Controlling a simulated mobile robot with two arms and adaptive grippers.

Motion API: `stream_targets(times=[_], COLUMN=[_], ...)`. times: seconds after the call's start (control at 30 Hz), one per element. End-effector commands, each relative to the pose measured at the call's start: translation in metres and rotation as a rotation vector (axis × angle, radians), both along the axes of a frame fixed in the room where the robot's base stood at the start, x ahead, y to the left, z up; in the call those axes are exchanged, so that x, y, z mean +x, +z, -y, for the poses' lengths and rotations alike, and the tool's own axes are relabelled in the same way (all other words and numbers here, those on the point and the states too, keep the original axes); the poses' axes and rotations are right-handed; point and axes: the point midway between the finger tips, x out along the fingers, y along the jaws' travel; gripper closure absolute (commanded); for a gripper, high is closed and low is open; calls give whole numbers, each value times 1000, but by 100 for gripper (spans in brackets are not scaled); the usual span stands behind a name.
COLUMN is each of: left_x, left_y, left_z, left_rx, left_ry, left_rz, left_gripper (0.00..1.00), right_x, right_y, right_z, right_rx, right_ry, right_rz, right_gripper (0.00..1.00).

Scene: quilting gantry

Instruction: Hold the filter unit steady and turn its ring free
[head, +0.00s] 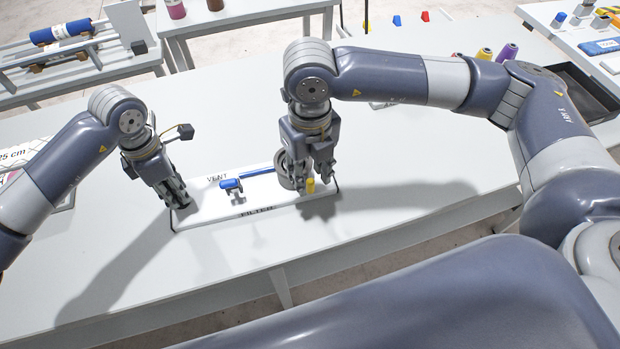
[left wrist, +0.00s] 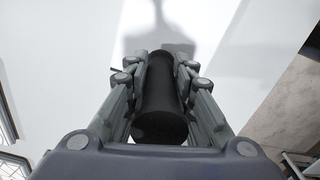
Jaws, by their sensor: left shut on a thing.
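The filter unit (head: 268,206) is a white plate marked VENT and FILTER, lying on the white table. A blue lever valve (head: 232,184) sits on its left half. A grey round ring (head: 284,166) shows partly behind my right gripper. My left gripper (head: 178,200) is at the plate's left end. In the left wrist view it is shut on a dark cylindrical grip (left wrist: 160,105). My right gripper (head: 316,178) points down at the ring at the plate's right end. A yellow part (head: 310,186) shows by its fingers, which hide whether they are closed on anything.
The white table (head: 400,215) is clear in front and to the right of the unit. Thread cones (head: 507,51) stand at the back right. A blue roll on a rack (head: 62,32) is at the back left. A mat marked in cm (head: 62,200) lies at the left.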

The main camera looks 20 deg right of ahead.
Motion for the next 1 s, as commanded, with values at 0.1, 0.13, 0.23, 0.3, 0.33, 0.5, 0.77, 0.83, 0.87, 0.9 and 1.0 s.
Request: stream_targets(times=[0.1,0.13,0.23,0.3,0.33,0.5,0.77,0.83,0.87,0.9,1.0], left_x=[-4,-4,-4,-4,-4,-4,-4,-4,-4,-4,-4], left_y=[-6,-6,-6,-6,-6,-6,-6,-6,-6,-6,-6], left_z=[0,0,0,0,0,0,0,0,0,0,0], left_rx=[3,3,3,3,3,3,2,2,2,2,2], left_ry=[-2,-2,-2,-2,-2,-2,-2,-2,-2,-2,-2], left_rz=[-13,-13,-13,-13,-13,-14,-14,-13,-13,-14,-14], left_gripper=[100,100,100,100,100,100,100,100,100,100,100], right_x=[0,0,0,0,0,0,0,0,0,0,1], right_y=[-18,-21,-28,-31,-31,-32,-31,-31,-31,-31,-31], right_z=[0,0,0,0,0,0,0,0,0,0,0], right_rx=[-1,0,0,0,0,0,0,0,0,0,1], right_ry=[-1,-1,0,0,0,0,0,-1,-1,-1,-4], right_rz=[-3,-2,-1,-1,-1,0,0,0,1,1,2], right_gripper=[66,66,66,66,66,66,100,100,100,100,100])
